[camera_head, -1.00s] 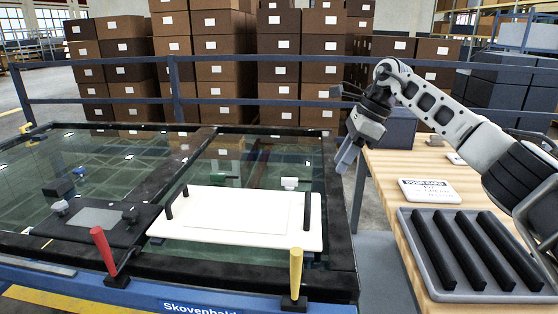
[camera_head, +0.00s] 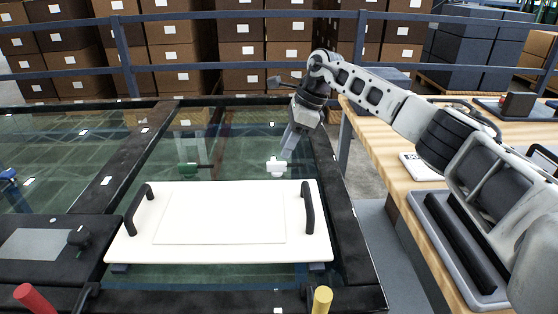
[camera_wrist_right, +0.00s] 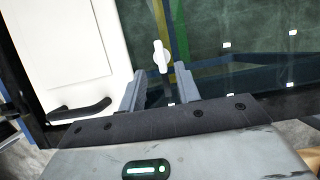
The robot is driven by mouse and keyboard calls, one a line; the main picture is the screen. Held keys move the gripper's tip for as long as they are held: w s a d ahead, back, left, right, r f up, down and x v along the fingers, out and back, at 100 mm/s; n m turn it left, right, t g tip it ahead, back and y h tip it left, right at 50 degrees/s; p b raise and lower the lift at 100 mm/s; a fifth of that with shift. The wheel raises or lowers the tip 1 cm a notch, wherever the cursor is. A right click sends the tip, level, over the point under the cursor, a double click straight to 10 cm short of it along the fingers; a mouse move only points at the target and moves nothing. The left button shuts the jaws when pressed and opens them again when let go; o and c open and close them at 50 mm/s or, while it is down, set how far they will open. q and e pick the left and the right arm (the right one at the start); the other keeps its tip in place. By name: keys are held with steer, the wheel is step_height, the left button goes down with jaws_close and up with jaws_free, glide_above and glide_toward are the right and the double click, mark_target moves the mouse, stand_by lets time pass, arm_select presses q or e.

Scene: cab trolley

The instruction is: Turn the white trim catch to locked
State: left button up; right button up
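The white trim catch (camera_head: 276,166) is a small white knob on the dark glass behind the white panel. In the right wrist view the catch (camera_wrist_right: 161,57) shows just beyond and between the fingertips. My right gripper (camera_head: 287,150) reaches down from the right, just above and behind the catch in the head view. In the wrist view its two fingers (camera_wrist_right: 158,84) are apart with nothing held. I cannot tell if it touches the catch. My left gripper is not in view.
The white panel (camera_head: 160,247) has two black handles and lies in front of the catch. A red lever (camera_head: 34,299) and a yellow lever (camera_head: 322,299) stand at the front. A wooden table (camera_head: 385,140) is at right.

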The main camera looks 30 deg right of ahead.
mark_target(278, 162)
steer(key=x, duration=0.5)
steer(key=shift+w+a+f, duration=0.1)
steer(key=shift+f, duration=0.1)
jaws_close()
